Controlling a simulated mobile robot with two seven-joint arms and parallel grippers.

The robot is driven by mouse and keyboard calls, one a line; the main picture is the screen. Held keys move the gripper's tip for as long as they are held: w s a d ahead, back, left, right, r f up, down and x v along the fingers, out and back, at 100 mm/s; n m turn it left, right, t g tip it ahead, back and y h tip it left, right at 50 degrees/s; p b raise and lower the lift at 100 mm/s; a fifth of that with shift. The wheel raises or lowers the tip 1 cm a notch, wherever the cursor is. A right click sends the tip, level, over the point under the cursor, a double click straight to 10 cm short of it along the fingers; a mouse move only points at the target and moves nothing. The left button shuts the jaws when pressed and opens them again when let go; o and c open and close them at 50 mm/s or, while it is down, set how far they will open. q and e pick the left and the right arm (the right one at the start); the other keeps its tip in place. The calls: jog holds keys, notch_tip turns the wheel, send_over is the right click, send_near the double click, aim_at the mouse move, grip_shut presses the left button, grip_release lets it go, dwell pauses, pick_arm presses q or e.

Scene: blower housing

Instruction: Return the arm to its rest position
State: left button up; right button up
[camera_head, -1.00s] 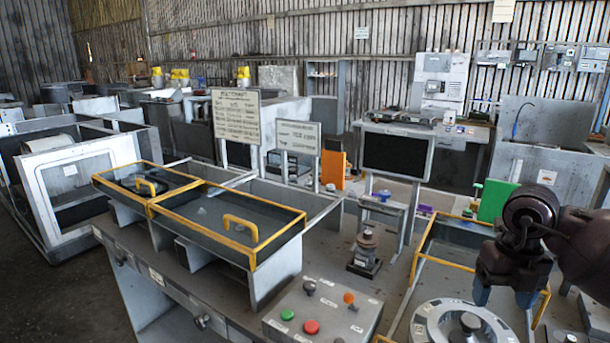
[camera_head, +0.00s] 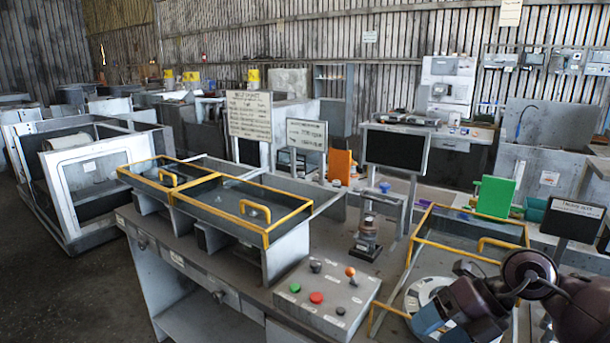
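My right arm comes in from the lower right in the head view. My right gripper (camera_head: 426,314) is low at the bottom right, over a round pale plate (camera_head: 416,296) that it partly hides. Its blue-grey finger area points down and left. The fingers overlap from this angle, so I cannot see whether they are open or shut, and no held object shows. I cannot tell whether it touches the plate. My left arm and gripper are out of view.
A control box (camera_head: 326,299) with green and red buttons stands left of my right gripper. A yellow-edged tray (camera_head: 450,257) lies behind it. Two yellow-rimmed bins (camera_head: 215,205) stand further left. A dark sign (camera_head: 574,222) stands at the right. A small stand (camera_head: 366,238) rises mid-bench.

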jog(key=s+a+r+m+t+y, duration=0.1)
jog(key=a+r+m+t+y, duration=0.6)
jog(key=y, duration=0.3)
jog(key=s+d+f+m+t+h, duration=0.1)
jog(key=d+f+m+t+h, duration=0.45)
jog(key=m+h, duration=0.55)
jog(key=s+d+f+m+t+h, duration=0.25)
jog(key=d+f+m+h, duration=0.35)
jog(key=d+m+h, duration=0.6)
jog(key=s+a+f+m+g+y, duration=0.2)
jog(key=s+f+m+g, duration=0.1)
jog(key=s+f+g, duration=0.5)
jog(key=s+a+f+m+g+y, duration=0.1)
jog(key=s+a+f+m+g, duration=0.25)
jog(key=s, duration=0.65)
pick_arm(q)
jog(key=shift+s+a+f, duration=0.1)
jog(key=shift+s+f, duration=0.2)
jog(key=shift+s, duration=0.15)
pick_arm(e)
jog(key=w+f+n+t, duration=0.1)
jog(key=w+f+t, duration=0.2)
jog(key=f, duration=0.3)
jog(key=w+f+n+t+y, duration=0.1)
jog(key=w+f+t, duration=0.3)
jog(key=f, duration=0.2)
jog(key=shift+w+d, duration=0.2)
jog(key=shift+d, duration=0.05)
